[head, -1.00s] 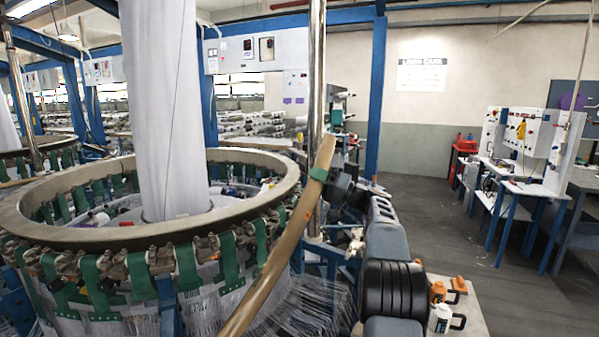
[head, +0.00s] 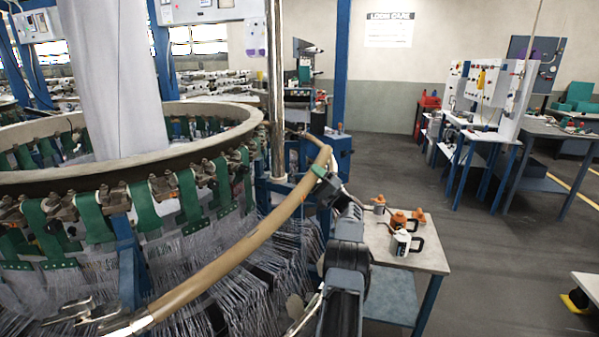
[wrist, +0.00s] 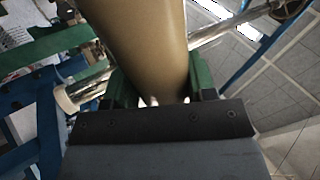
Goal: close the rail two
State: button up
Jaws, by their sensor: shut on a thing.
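Rail two appears to be the long tan curved tube (head: 235,250) in the head view. It runs from a metal joint at lower left, along the outside of the circular loom (head: 135,165), to a far end that bends back near the chrome post. My gripper (head: 322,172) is shut on the rail near its far end. In the wrist view the rail (wrist: 140,40) passes between the green fingers of my gripper (wrist: 150,95). Where the fingers touch the rail is partly hidden.
A chrome post (head: 277,90) stands close to the rail's far end. A small table (head: 432,262) with a white bottle (head: 401,243) and orange-topped items is right of my arm. A workbench (head: 480,137) stands farther right. Open floor (head: 480,260) lies between them.

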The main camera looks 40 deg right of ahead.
jog(key=shift+d+f, duration=0.1)
jog(key=shift+f, duration=0.2)
jog(key=o, duration=1.3)
jog(key=shift+c, duration=0.2)
